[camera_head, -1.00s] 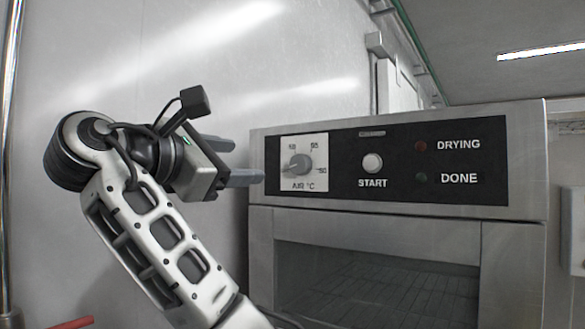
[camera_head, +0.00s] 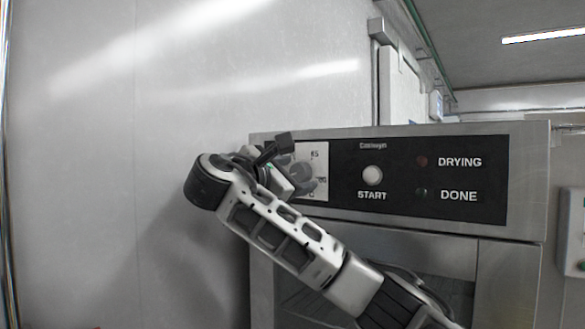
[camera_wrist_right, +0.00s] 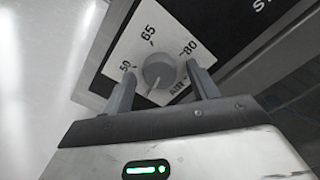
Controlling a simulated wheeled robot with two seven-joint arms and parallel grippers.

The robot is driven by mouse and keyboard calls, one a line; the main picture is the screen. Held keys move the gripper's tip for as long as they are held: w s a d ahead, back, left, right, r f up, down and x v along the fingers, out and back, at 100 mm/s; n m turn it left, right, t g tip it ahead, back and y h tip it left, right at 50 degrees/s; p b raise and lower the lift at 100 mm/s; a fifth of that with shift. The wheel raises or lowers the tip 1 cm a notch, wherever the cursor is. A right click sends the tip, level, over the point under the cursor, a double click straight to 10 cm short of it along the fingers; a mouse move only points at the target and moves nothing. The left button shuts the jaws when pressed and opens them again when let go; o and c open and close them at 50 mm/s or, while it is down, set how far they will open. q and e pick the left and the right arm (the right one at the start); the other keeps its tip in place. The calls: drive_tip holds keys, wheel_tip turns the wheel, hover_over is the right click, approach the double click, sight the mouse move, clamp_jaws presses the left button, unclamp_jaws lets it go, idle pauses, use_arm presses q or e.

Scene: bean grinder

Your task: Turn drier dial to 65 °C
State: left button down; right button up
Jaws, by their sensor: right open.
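The drier's grey round dial (camera_wrist_right: 158,71) sits on a white plate (camera_wrist_right: 118,50) marked 50, 65 and 80. In the right wrist view a pale line shows on the dial's lower side, away from the 65 mark. My right gripper (camera_wrist_right: 161,74) is open, with one finger on each side of the dial; I cannot tell whether they touch it. In the head view my right gripper (camera_head: 298,178) covers the plate's left part and some of the dial. My left gripper is not in view.
The drier's black panel (camera_head: 400,150) also carries a round START button (camera_head: 372,175) and the DRYING (camera_head: 421,161) and DONE (camera_head: 421,192) lamps. A grey wall (camera_head: 120,120) stands left of the drier.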

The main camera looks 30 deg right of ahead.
drive_tip(key=c, duration=1)
drive_tip(key=shift+f, duration=0.1)
